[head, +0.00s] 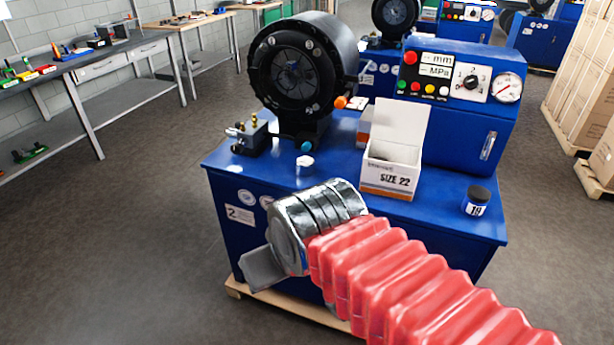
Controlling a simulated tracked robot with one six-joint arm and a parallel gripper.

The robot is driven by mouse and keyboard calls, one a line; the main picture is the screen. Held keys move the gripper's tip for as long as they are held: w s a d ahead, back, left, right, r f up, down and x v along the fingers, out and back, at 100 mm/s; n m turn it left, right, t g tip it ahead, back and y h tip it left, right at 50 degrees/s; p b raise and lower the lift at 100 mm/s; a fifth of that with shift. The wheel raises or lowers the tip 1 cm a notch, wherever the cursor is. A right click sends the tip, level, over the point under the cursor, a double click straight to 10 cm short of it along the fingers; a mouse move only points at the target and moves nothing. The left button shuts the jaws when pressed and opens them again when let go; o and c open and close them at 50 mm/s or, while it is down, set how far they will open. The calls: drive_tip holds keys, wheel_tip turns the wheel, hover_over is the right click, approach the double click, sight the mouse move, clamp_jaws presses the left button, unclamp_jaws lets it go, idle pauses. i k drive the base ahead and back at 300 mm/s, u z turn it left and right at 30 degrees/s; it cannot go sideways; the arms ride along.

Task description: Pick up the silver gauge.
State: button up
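No loose silver gauge can be made out for certain. A round dial gauge (508,88) with a white face is set in the front of the blue control box (490,130), at the right of the bench. A small pale metallic piece (305,161) stands on the blue bench top, left of the white box; I cannot tell what it is. My gripper (262,270) is at the front of the bench, at the end of my red-sleeved arm. A grey plate-like part of it shows, apart from these things. Its fingertips cannot be told apart, and my arm hides part of the bench front.
On the blue bench (430,212) stand a black crimper head (292,75), an open white box (391,172) marked SIZE 22, a small dark jar (476,203) and a valve block (248,134). Workbenches line the left wall. Cartons stand at right. The floor at left is clear.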

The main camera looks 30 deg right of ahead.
sight(304, 165)
drive_tip(key=u, duration=0.5)
drive_tip(key=k, duration=1.05)
drive_tip(key=u, duration=0.45)
drive_tip(key=i, duration=1.15)
drive_tip(key=z, duration=0.3)
drive_tip(key=i, duration=0.7)
drive_tip(key=z, duration=0.9)
drive_tip(key=i, duration=0.7)
drive_tip(key=z, duration=0.35)
